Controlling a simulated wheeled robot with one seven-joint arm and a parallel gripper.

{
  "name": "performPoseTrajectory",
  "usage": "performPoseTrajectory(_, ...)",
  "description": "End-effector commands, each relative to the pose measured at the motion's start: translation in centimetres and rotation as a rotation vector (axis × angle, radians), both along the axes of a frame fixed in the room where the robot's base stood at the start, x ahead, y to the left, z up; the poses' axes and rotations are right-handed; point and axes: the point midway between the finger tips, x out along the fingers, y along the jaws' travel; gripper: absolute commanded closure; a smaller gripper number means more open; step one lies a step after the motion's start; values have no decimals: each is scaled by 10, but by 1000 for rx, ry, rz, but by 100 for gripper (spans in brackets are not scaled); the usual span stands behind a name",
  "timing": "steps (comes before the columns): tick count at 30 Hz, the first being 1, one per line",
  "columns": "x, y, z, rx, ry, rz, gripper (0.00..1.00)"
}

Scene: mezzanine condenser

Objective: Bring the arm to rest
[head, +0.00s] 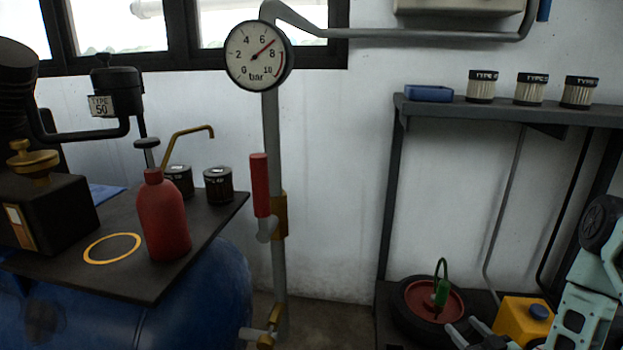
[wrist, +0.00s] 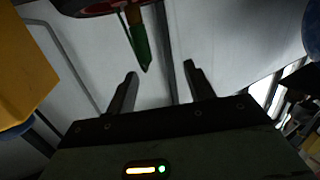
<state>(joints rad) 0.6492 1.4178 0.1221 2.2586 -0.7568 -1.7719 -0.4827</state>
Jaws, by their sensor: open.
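My gripper (head: 470,331) is at the lower right of the head view, in front of the lower shelf, with my arm coming in from the right edge. In the wrist view my gripper (wrist: 159,84) has its two fingers wide apart with nothing between them. A green-handled item (head: 441,290) with a looped top rests at the red round reel or wheel (head: 418,300) just beyond the gripper. In the wrist view the green part (wrist: 140,52) lies past the fingertips, apart from them.
The shelf (head: 480,112) above holds a blue box and three filters. A red bottle (head: 163,218) stands on the left bench. A pipe with a gauge (head: 258,55) rises mid-view; bare wall lies right of it.

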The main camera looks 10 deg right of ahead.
Motion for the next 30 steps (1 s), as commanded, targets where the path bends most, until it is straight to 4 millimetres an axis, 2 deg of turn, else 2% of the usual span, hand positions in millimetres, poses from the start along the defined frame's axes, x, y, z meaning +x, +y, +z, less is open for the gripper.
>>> performPoseTrajectory(1,16,14,11,-26,36,53,47)
performPoseTrajectory(3,32,35,21,-61,118,123,47)
performPoseTrajectory(6,49,67,37,-109,239,206,47)
performPoseTrajectory(10,56,110,60,-171,397,291,47)
performPoseTrajectory(14,47,151,89,-230,549,350,47)
performPoseTrajectory(17,30,181,113,-272,663,383,47)
performPoseTrajectory(20,4,209,138,-312,775,405,47)
performPoseTrajectory(24,-48,241,174,-364,929,426,47)
performPoseTrajectory(30,-133,267,220,-430,1124,438,47)
